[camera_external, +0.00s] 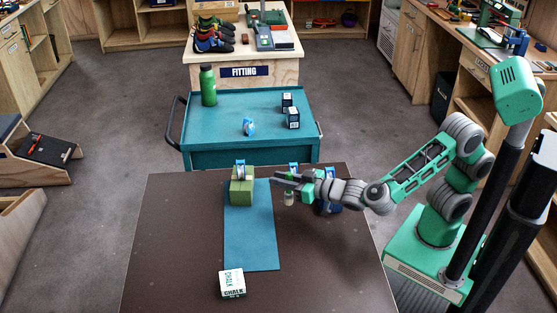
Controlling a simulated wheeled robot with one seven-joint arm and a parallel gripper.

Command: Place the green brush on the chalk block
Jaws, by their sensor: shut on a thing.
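The chalk block (232,285) is a white box with green lettering, standing near the front edge of the brown table, by the near end of a blue mat. My gripper (284,181) is above the table, right of the mat's far part. It is shut on a small, upright thing with green and pale parts, which looks like the green brush (289,198). The fingers hide its upper part. The gripper is well behind and to the right of the chalk block.
A green block (242,190) with a blue-and-white roll (239,169) on top stands at the far end of the blue mat (252,240). Dark blue items stand behind my wrist. A teal cart (205,125) with a green bottle (208,85) is beyond. The table's front right is clear.

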